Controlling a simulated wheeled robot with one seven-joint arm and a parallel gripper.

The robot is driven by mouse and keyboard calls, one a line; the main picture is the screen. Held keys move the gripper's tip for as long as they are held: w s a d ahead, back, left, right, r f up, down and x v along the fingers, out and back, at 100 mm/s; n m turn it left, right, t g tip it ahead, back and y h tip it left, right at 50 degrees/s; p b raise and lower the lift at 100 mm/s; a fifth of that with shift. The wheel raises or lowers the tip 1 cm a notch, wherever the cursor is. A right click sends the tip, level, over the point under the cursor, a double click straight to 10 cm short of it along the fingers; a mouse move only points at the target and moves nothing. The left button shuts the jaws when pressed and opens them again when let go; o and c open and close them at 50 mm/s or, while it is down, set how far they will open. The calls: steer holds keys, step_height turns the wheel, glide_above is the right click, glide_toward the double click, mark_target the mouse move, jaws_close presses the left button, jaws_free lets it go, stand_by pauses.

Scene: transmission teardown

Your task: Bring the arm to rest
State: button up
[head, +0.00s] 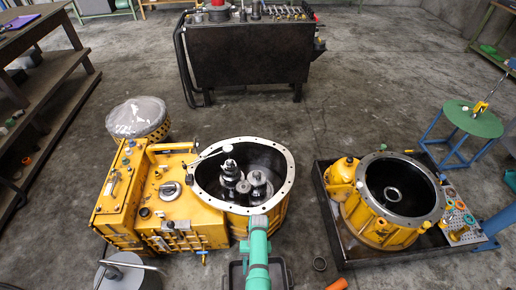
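A teal-green part (257,262), which looks like a link of my arm, rises from the bottom edge near the middle. Its upper end overlaps the front rim of an open yellow transmission housing (284,200). I make out no gripper fingers, so my gripper is not visible and I cannot see whether it holds anything. Metal gear shafts (231,172) stand inside the open housing.
A second yellow housing (400,228) sits in a dark tray (335,228) at right. A green round stool (473,120) stands beyond it. A dark workbench (252,62) is at the back, wooden shelves (45,115) at left.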

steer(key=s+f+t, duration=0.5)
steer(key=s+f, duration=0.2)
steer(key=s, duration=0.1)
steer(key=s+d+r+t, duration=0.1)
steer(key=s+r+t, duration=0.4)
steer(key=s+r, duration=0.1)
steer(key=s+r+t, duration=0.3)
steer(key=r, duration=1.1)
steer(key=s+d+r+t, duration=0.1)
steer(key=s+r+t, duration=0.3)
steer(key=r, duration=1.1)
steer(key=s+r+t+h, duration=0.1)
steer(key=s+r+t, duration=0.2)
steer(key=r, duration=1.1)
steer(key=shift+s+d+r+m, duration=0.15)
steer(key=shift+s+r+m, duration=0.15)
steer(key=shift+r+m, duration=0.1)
